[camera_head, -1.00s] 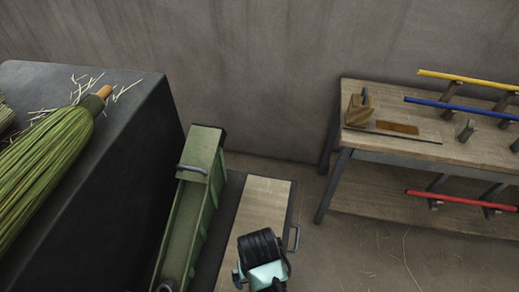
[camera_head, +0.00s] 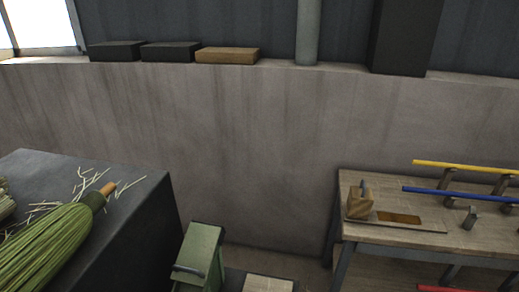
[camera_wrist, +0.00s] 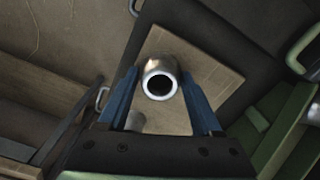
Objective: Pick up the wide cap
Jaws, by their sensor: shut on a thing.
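A short metal tube-like piece, which looks like the wide cap (camera_wrist: 160,66), shows in the wrist view with a bright round rim and a dark hollow facing the camera. My gripper (camera_wrist: 161,88) has its two blue fingers on either side of it and is shut on it. A board (camera_wrist: 205,65) lies below it. A second greyish round shape (camera_wrist: 135,121) shows lower down between the fingers; I cannot tell what it is. My gripper is out of the head view.
In the head view, a dark block (camera_head: 150,215) bears a green broom (camera_head: 50,250) at left. A green box (camera_head: 203,250) stands beside it. A wooden bench (camera_head: 460,240) with blue (camera_head: 450,195) and yellow (camera_head: 460,167) rods is at right. Dark and brown blocks (camera_head: 227,55) sit on the ledge.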

